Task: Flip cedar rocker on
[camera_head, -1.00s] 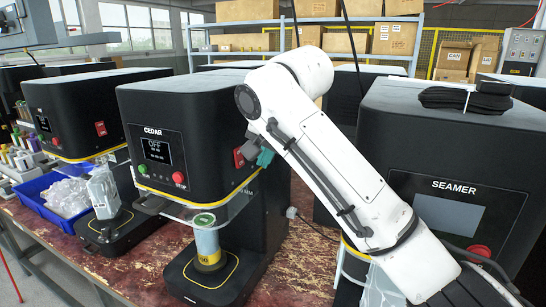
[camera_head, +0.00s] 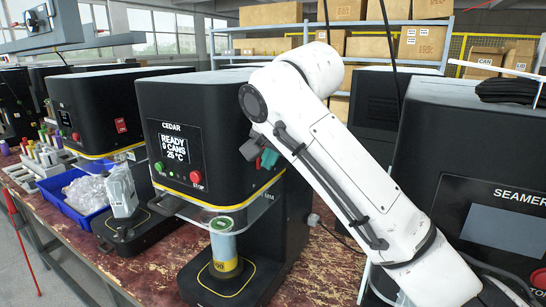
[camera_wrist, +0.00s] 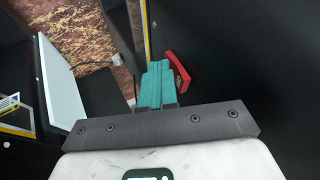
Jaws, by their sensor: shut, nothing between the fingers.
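The Cedar machine (camera_head: 222,110) is a black box with a yellow trim line. Its screen (camera_head: 174,149) reads READY, 0 CANS and 25 °C. A red rocker (camera_wrist: 178,72) sits on the machine's black side in the wrist view, just right of my fingertips. Whether they touch it I cannot tell. My gripper (camera_wrist: 156,85) has teal fingers, closed together and empty. In the head view my gripper (camera_head: 268,158) is at the machine's right side and largely hides the rocker.
A can (camera_head: 223,248) stands under the Cedar machine's clear guard. A red stop button (camera_head: 196,177) is on its front. The Seamer machine (camera_head: 480,150) stands to the right. A blue bin (camera_head: 75,205) and a similar machine (camera_head: 100,105) are at left.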

